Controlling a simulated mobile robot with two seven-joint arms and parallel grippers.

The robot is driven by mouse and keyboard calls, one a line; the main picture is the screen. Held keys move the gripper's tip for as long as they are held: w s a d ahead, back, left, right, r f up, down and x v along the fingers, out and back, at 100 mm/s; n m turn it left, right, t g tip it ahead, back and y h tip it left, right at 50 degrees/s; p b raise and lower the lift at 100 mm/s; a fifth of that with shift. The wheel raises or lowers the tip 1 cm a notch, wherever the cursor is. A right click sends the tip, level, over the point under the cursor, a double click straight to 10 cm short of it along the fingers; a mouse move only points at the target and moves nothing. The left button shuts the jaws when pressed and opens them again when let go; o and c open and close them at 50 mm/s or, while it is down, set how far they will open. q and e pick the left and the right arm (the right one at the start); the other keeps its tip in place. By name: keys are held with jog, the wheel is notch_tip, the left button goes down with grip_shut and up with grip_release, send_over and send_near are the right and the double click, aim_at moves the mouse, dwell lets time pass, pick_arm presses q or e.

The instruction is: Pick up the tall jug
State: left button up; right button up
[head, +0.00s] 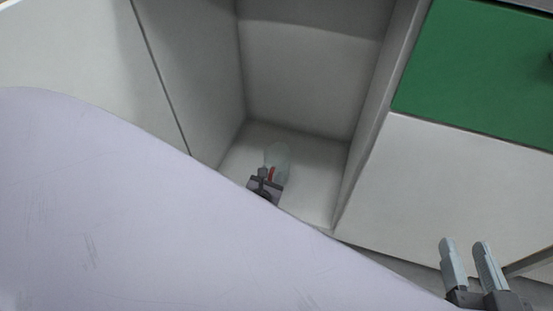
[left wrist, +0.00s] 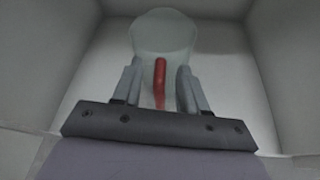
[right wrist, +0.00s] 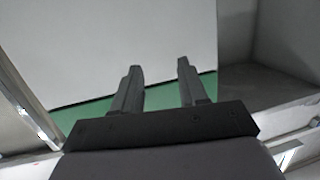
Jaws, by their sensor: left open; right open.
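The tall jug (head: 279,155) stands inside the open cabinet compartment, pale and see-through with a red handle (head: 271,174). In the left wrist view the jug (left wrist: 163,32) is straight ahead, and its red handle (left wrist: 160,80) lies between my left fingers. My left gripper (head: 262,175) is in the compartment, open around the handle; it also shows in the left wrist view (left wrist: 157,88). I cannot tell whether the fingers touch the handle. My right gripper (head: 468,262) is open and empty at the lower right; it also shows in the right wrist view (right wrist: 159,88). My left arm hides the lower left of the head view.
The compartment's side wall (head: 368,125) stands close to the right of the jug, and its back wall (head: 303,85) rises behind. A green panel (head: 470,75) and a white front (head: 450,185) lie to the right, behind my right gripper.

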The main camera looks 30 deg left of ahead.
pick_arm(q)
grip_shut()
jog(key=shift+r, duration=0.2)
